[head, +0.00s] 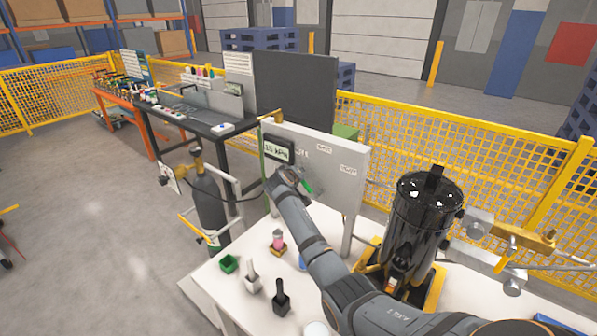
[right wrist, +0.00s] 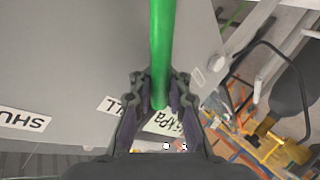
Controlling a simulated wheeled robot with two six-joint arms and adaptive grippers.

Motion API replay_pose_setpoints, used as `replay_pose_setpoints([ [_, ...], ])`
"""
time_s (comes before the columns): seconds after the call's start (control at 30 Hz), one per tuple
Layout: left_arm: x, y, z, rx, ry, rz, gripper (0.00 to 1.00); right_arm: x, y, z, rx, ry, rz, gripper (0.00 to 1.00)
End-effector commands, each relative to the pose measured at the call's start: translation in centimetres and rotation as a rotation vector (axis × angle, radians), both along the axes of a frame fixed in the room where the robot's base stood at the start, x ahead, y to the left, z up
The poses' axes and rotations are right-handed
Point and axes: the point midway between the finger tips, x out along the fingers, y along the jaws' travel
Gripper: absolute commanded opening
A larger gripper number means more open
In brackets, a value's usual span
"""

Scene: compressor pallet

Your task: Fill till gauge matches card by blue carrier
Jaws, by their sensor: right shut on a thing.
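A light grey panel (head: 340,190) carries a gauge display (head: 278,150). The display shows a kPa number that looks like 15, but the first digit is unsure. My right gripper (head: 295,180) is at the panel just below the display. In the right wrist view, its fingers (right wrist: 160,100) are closed around a green lever (right wrist: 162,45); the lever also shows in the head view (head: 307,187). A FILL label (head: 301,152) and a SHUT label (right wrist: 24,119) are on the panel. A blue carrier (head: 302,262) is mostly hidden behind my right arm; no card beside it is visible. My left gripper is out of view.
A black tank (head: 415,225) stands right of my arm. A grey cylinder (head: 208,200) stands left.

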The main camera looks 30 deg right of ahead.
Motion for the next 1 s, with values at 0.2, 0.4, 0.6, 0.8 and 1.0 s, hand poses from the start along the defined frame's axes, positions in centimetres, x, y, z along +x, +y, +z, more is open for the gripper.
replay_pose_setpoints([
  [0.2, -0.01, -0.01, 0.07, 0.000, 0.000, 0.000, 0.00, -0.15, 0.35, -1.02, 0.002, 0.033, 0.001, 0.00],
  [0.4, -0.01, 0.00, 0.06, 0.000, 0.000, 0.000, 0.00, -0.16, 0.37, -1.09, 0.003, 0.034, 0.002, 0.00],
  [0.6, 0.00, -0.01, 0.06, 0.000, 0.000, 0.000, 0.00, -0.15, 0.37, -1.05, 0.003, 0.033, 0.001, 0.23],
  [0.8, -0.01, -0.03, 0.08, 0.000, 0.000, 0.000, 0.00, -0.07, 0.21, -0.67, -0.002, 0.026, 0.001, 0.38],
  [1.0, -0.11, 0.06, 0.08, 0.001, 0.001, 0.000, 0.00, -0.05, 0.17, -0.46, -0.003, 0.023, 0.001, 0.38],
])
